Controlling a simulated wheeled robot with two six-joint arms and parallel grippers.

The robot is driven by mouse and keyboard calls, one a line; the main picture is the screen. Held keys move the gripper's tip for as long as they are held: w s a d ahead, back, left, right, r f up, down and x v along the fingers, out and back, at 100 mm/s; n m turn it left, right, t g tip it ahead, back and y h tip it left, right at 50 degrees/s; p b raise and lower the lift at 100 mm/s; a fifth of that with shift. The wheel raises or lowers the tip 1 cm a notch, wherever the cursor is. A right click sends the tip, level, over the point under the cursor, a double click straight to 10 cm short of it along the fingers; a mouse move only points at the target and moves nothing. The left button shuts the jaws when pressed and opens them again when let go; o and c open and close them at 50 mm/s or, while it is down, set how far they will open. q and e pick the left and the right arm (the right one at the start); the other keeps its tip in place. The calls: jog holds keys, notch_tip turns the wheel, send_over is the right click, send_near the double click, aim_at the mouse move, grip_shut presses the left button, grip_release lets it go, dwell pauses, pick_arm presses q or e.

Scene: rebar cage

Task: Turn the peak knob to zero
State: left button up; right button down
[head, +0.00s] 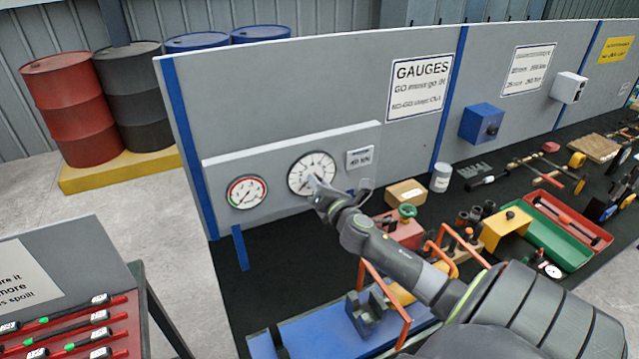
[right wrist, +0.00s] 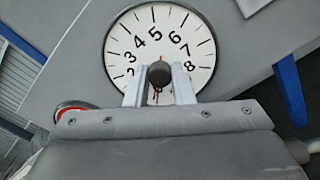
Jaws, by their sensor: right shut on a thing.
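The large white round gauge (head: 308,165) is set in a light grey panel on the board. It also shows in the right wrist view (right wrist: 145,50), tilted, with black numerals around the dial. The dark round peak knob (right wrist: 159,72) stands out from the middle of the dial. My right gripper (head: 317,187) reaches the gauge from the lower right. In the right wrist view its two pale fingers (right wrist: 159,82) are on either side of the knob, shut on it. My left gripper is out of view.
Red tool racks (head: 100,330) stand at lower left.

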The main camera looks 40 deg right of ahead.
jog(key=shift+f+n, duration=0.2)
jog(key=shift+n, duration=0.4)
jog(key=c, duration=1.2)
grip_release()
jog(key=shift+r, duration=0.15)
jog(key=shift+c, duration=0.2)
jog(key=shift+s, duration=0.15)
jog(key=b+v, duration=0.5)
jog(key=v, duration=1.2)
jog(key=shift+s, duration=0.1)
